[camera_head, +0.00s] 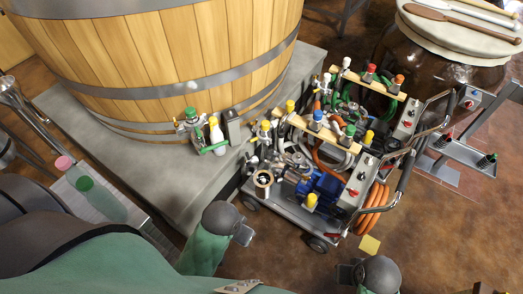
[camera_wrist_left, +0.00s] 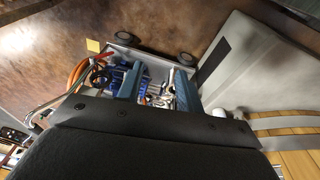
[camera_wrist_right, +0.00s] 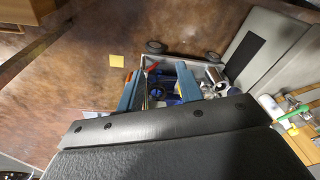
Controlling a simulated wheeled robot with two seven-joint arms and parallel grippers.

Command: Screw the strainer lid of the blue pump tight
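The blue pump (camera_head: 322,186) sits low on a grey wheeled trolley (camera_head: 292,212), and it shows beyond the fingers in the left wrist view (camera_wrist_left: 115,78). A round metal strainer housing (camera_head: 263,180) stands at the trolley's left end; I cannot tell how its lid is seated. My left gripper (camera_head: 243,233) is in front of and below the trolley, apart from it. Its fingers are spread and empty in the left wrist view (camera_wrist_left: 158,86). My right gripper (camera_head: 347,273) is over the floor at the trolley's near right. Its fingers are spread and empty in the right wrist view (camera_wrist_right: 158,82).
Orange hose (camera_head: 373,210) hangs at the right end, by a handle (camera_head: 405,172). A wooden vat (camera_head: 170,55) on a stone plinth (camera_head: 160,170) bounds the left. A yellow note (camera_head: 369,244) lies on open floor.

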